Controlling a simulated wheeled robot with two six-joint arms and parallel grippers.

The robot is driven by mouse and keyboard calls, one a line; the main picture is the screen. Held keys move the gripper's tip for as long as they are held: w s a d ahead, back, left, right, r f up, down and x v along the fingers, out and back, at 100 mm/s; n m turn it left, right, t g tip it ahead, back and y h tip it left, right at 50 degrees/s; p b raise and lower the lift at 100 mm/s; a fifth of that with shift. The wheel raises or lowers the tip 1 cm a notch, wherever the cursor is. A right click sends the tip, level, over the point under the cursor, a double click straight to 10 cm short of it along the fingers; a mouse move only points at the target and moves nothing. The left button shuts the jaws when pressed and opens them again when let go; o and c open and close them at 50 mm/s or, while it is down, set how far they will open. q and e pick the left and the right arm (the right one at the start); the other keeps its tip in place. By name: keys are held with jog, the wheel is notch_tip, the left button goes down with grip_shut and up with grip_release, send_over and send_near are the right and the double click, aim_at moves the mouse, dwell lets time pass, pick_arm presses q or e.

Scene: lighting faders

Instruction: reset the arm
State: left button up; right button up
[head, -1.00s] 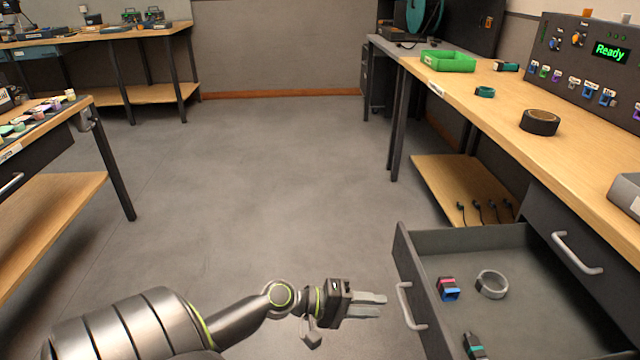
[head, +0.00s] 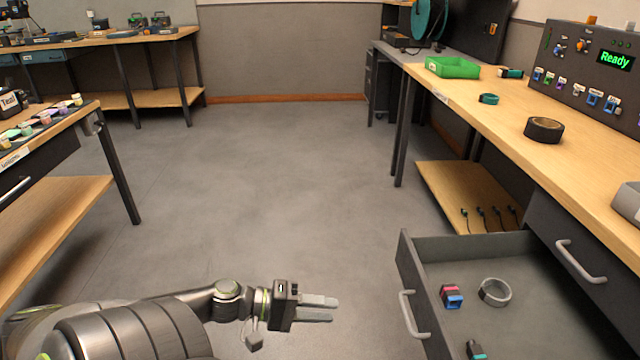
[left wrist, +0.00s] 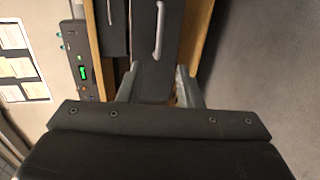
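My left arm comes in from the lower left in the head view, with its left gripper (head: 334,309) pointing right over the grey floor, left of the open drawer (head: 411,276) and apart from its handle. In the left wrist view the two fingers (left wrist: 157,88) stand apart with nothing held between them; a drawer front with its handle (left wrist: 158,32) shows beyond them. My right arm and gripper are not in view.
The open drawer holds a red-and-blue part (head: 452,297), a grey ring (head: 495,292) and a dark part (head: 475,349). The right bench carries a green tray (head: 452,68), a black tape roll (head: 543,130) and a panel (head: 590,80) reading "Ready". The middle floor is clear.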

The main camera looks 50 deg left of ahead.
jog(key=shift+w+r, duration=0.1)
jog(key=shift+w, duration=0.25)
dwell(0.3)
